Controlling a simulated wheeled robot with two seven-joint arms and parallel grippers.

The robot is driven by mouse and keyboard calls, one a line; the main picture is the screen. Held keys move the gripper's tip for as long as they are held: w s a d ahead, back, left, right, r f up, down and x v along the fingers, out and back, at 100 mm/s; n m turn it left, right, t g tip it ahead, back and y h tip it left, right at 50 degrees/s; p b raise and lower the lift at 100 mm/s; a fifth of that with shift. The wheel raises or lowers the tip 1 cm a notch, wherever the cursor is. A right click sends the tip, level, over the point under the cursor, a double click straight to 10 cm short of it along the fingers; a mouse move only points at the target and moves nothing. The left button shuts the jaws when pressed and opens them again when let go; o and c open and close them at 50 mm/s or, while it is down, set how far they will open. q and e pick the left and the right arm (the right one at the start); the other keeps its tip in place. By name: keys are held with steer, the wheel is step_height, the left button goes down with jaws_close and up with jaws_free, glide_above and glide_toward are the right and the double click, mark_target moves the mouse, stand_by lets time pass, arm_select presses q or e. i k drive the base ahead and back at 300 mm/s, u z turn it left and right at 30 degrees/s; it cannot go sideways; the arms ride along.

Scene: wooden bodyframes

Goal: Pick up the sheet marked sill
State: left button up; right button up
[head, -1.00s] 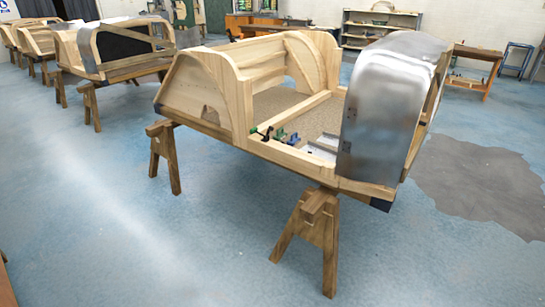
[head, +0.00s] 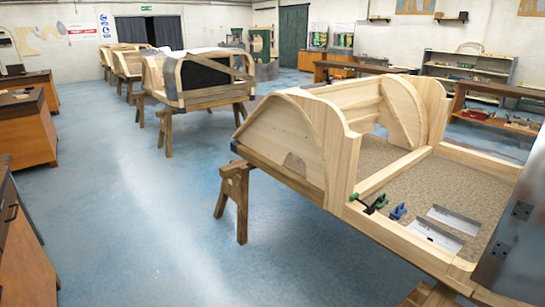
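Two small pale metal sheets lie on the speckled floor panel inside the near wooden bodyframe (head: 345,160). One sheet (head: 454,219) lies farther back and the other sheet (head: 434,236) lies nearer the front rail. No marking on either is readable at this size, so I cannot tell which one is marked sill. A green-handled clamp (head: 368,204) and a blue clamp (head: 398,212) sit by the front rail, left of the sheets. Neither of my grippers is in view.
A large curved metal panel (head: 520,220) stands at the right edge, partly cut off. Wooden trestles (head: 237,195) hold the frame up. More bodyframes (head: 200,80) stand behind left. Orange cabinets (head: 25,265) line the left edge. Blue floor (head: 130,210) is open between.

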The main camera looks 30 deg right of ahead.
mark_target(453, 242)
steer(key=z, duration=0.15)
steer(key=i, duration=2)
steer(key=z, duration=1.7)
steer(key=i, duration=1)
steer(key=z, duration=1)
